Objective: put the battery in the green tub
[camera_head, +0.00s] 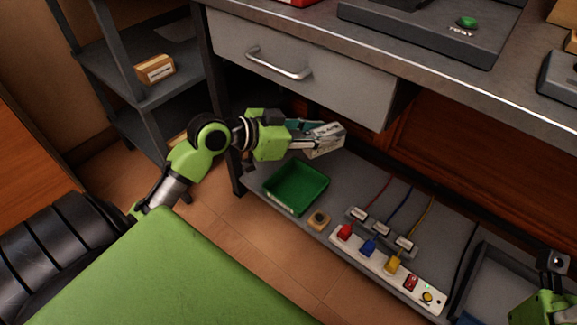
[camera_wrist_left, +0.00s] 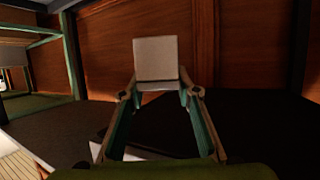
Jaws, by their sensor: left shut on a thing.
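My left gripper (camera_head: 318,137) is shut on a pale grey-white block, the battery (camera_head: 325,146), under the workbench drawer. In the left wrist view the battery (camera_wrist_left: 157,60) shows as a plain light block between the fingertips (camera_wrist_left: 160,88). The green tub (camera_head: 297,187) is an empty, open rectangular tray on the lower shelf, nearer than the battery and to its lower left. The battery is beyond the tub's rim, not over its middle.
The drawer (camera_head: 300,62) and benchtop overhang the lower shelf. Right of the tub are a small tan block with a dark knob (camera_head: 319,219) and a white strip (camera_head: 385,268) with coloured plugs and cables. A grey bin (camera_head: 500,285) is farther right. A bench leg (camera_head: 236,172) stands left of the tub.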

